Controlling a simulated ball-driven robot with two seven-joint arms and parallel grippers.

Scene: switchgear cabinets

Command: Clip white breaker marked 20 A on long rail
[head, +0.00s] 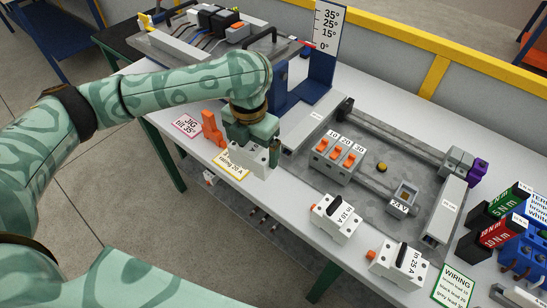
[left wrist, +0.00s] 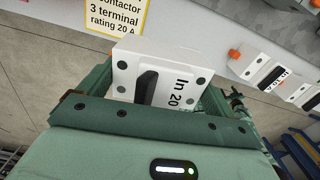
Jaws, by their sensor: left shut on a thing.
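My left gripper (head: 262,140) is shut on a white breaker (head: 250,158) near the table's front edge. In the left wrist view the breaker (left wrist: 160,80) shows a black switch and the marking "In 20", between the green fingers of the gripper (left wrist: 160,92). The panel with the rails (head: 375,175) lies to the right of the gripper. A long rail (head: 400,140) runs along its far side and looks bare between its ends. My right gripper is not in view.
Two white breakers, marked 10 A (head: 335,218) and 25 A (head: 399,264), stand on the table in front of the panel. An orange stand (head: 212,130) is left of the gripper. A tilt jig (head: 305,85) with an angle scale stands behind. Torque tools (head: 497,230) are at right.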

